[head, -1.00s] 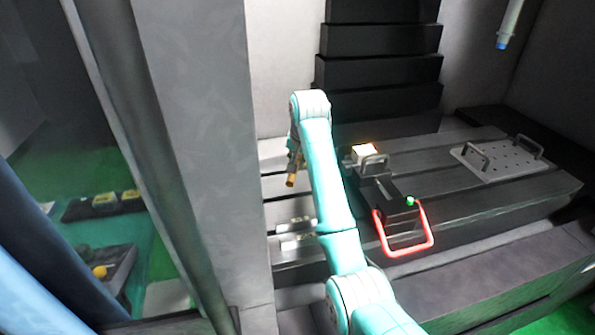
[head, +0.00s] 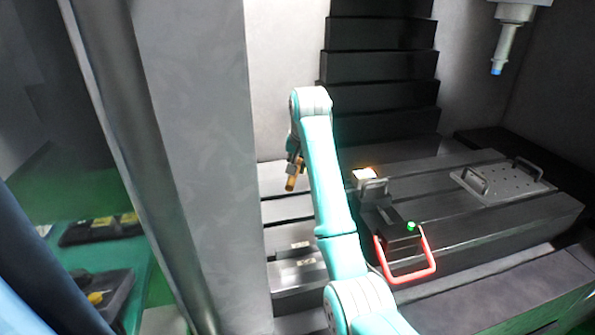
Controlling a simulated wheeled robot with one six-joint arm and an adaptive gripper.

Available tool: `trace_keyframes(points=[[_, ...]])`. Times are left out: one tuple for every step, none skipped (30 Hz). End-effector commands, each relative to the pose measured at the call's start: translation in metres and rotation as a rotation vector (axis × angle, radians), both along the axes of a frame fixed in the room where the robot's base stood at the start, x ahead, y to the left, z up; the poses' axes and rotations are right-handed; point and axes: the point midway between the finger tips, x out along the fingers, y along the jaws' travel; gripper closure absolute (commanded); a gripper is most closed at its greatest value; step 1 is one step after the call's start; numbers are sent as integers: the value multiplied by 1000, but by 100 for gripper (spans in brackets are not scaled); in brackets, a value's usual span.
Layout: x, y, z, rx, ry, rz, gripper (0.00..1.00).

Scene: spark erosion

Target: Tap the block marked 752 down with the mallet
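A small block (head: 365,174) with a bright, orange-lit top sits in a dark vise (head: 402,240) on the machine table; I cannot read any number on it. My arm reaches up the middle of the picture, left of the vise. My gripper (head: 293,169) is small and partly hidden by my own arm. A brass-brown cylinder (head: 291,183), perhaps the mallet's head, shows at the gripper, left of and apart from the block. The gripper's fingers cannot be made out.
The vise has a red loop handle (head: 431,262) and a green knob (head: 410,225). A perforated plate with two handles (head: 505,180) lies at the right. A spindle with a blue tip (head: 497,69) hangs at upper right. A grey column (head: 210,150) stands left; dark trays (head: 103,292) lie beyond it.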

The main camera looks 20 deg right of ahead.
Motion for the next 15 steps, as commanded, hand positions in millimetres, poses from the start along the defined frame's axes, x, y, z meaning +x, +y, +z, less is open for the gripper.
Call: trace_keyframes(points=[[1,0,8,0,-4,0,100],[1,0,11,0,-4,0,100],[0,0,14,0,-3,0,100],[0,0,17,0,-2,0,100],[0,0,20,0,-3,0,100],[0,0,24,0,-4,0,100],[1,0,28,0,-4,0,100],[1,0,31,0,-4,0,100],[1,0,34,0,-3,0,100],[0,0,37,0,-2,0,100],[0,0,40,0,-2,0,100],[0,0,44,0,-2,0,100],[0,0,47,0,-3,0,100],[1,0,50,0,-4,0,100],[1,0,54,0,-3,0,100]])
